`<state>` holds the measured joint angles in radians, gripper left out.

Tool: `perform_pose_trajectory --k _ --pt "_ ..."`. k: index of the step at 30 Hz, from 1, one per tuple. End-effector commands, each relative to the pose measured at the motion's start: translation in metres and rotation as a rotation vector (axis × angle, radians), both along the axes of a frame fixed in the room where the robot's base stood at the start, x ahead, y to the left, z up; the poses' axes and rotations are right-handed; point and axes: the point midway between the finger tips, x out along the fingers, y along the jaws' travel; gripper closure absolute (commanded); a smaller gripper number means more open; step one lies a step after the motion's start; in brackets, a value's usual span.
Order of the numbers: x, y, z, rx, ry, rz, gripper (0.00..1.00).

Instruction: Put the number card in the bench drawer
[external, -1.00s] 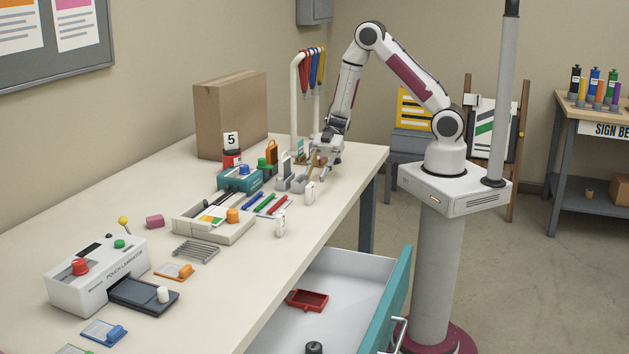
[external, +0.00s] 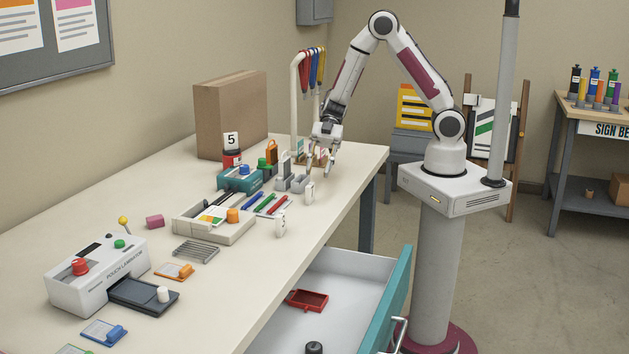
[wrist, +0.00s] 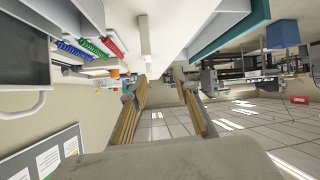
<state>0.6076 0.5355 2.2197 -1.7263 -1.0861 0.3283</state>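A white card with a black 5 (external: 231,140) stands upright in a red holder (external: 231,158) in front of the cardboard box. The bench drawer (external: 345,270) is pulled open below the bench's right side, with a teal front. My gripper (external: 320,172) is over the far right part of the bench, well to the right of the card, fingers pointing down. In the wrist view my gripper (wrist: 161,92) has its two fingers apart with nothing between them. I cannot make out the 5 card in the wrist view.
A red tray (external: 307,299) and a dark round thing (external: 314,347) lie in the drawer. Pens, a teal device (external: 240,180) and a laminator (external: 97,272) crowd the bench.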

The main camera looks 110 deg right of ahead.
Motion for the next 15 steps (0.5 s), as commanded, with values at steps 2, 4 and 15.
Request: perform_pose_trajectory --k 2,4,15 --pt "0.001 0.004 0.004 -0.051 0.031 0.006 0.7" --pt "0.001 0.002 0.003 -0.092 0.071 -0.006 0.7" --pt "-0.003 -0.025 -0.017 -0.163 0.238 -0.144 0.7"
